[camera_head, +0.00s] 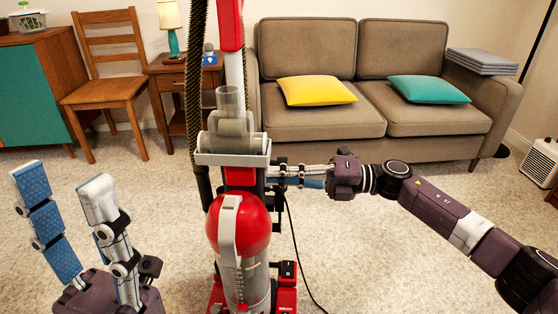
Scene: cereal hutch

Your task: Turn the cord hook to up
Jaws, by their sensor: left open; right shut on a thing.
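A red and grey upright vacuum cleaner (238,232) stands upright in the middle of the head view. My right gripper (283,176) comes in from the right and is shut at the right side of the vacuum's upper body, just below the grey bracket. The cord hook seems to be between its fingers; they hide most of it, so I cannot tell which way it points. A black cord (294,240) runs down from there to the floor. My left gripper (62,175) is open and empty at the lower left, fingers up, apart from the vacuum.
A brown sofa (320,110) with yellow and teal pillows stands behind. A wooden chair (115,88), a side table (168,84) with a lamp and a teal-fronted cabinet (35,95) stand at the back left. A dark hose (195,80) hangs along the vacuum's left. The carpet around is mostly clear.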

